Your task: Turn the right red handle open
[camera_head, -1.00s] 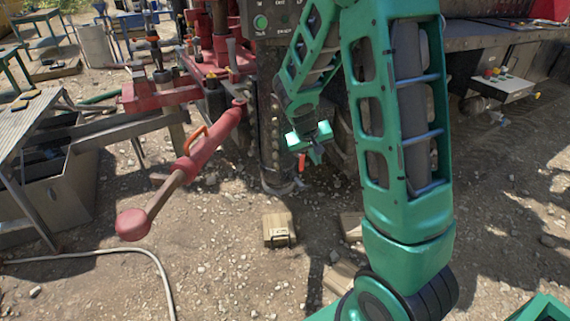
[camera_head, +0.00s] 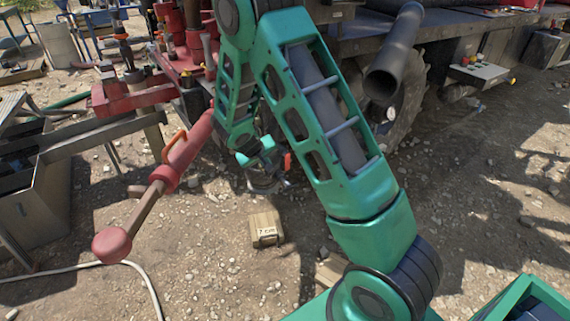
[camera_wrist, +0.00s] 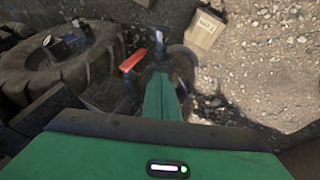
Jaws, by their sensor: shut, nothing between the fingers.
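A small red handle (camera_wrist: 132,60) shows in the wrist view, left of my gripper's tip. I take it as the right red handle; a red patch (camera_head: 287,161) beside my gripper in the head view looks like the same part. My gripper (camera_head: 284,183) is shut and empty, low by the machine's base. In the wrist view my gripper (camera_wrist: 168,72) reaches up the picture, close to the handle but apparently beside it, not around it. Contact cannot be told. My arm hides much of the machine behind it.
A long red lever (camera_head: 188,150) with a round end juts out at left. A wooden box (camera_head: 265,228) lies on the gravel; it also shows in the wrist view (camera_wrist: 205,28). A big tyre (camera_wrist: 65,65) is at left in the wrist view. A dark pipe (camera_head: 394,60) overhangs at right.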

